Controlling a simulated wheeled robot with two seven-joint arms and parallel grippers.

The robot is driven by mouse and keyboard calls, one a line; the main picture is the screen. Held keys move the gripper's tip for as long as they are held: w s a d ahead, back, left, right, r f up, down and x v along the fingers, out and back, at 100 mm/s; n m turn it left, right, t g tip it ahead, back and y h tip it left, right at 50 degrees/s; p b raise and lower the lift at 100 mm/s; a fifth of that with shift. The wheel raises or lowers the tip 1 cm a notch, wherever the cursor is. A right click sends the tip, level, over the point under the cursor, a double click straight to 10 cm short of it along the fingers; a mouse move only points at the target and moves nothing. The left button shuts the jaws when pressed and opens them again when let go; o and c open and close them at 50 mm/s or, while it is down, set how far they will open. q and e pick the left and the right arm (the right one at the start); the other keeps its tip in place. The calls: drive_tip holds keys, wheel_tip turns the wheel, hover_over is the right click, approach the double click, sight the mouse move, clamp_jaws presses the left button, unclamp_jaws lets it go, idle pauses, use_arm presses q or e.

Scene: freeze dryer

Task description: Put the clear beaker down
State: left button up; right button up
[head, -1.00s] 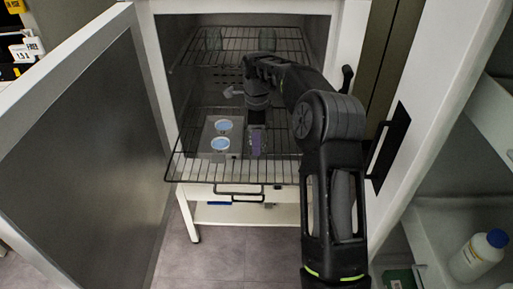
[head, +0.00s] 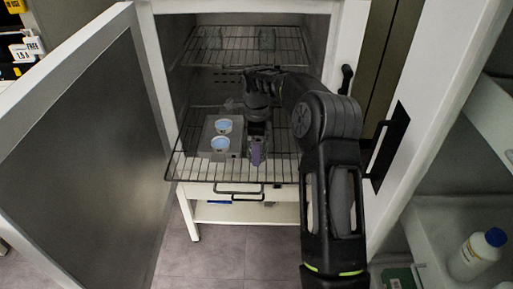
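My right gripper (head: 256,153) points down over the lower wire rack of the open freeze dryer, just right of a grey block. Purplish parts show at its tip. I cannot tell whether its fingers are open or shut, or whether they hold a clear beaker. A faint translucent shape (head: 234,104) shows left of my wrist, too unclear to name. My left gripper is not in view.
The grey block (head: 208,134) with two pale blue round tops sits on the lower rack (head: 185,165). The dryer door (head: 90,150) stands open at left. A white bottle with a blue cap (head: 474,258) stands on the shelf at right.

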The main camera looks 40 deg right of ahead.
drive_tip(key=shift+o, duration=0.4)
drive_tip(key=shift+r, duration=0.1)
drive_tip(key=shift+r, duration=0.5)
wheel_tip(320, 180, up, 11)
drive_tip(key=p, duration=0.2)
drive_tip(key=shift+p, duration=0.3)
drive_tip(key=shift+a, duration=0.1)
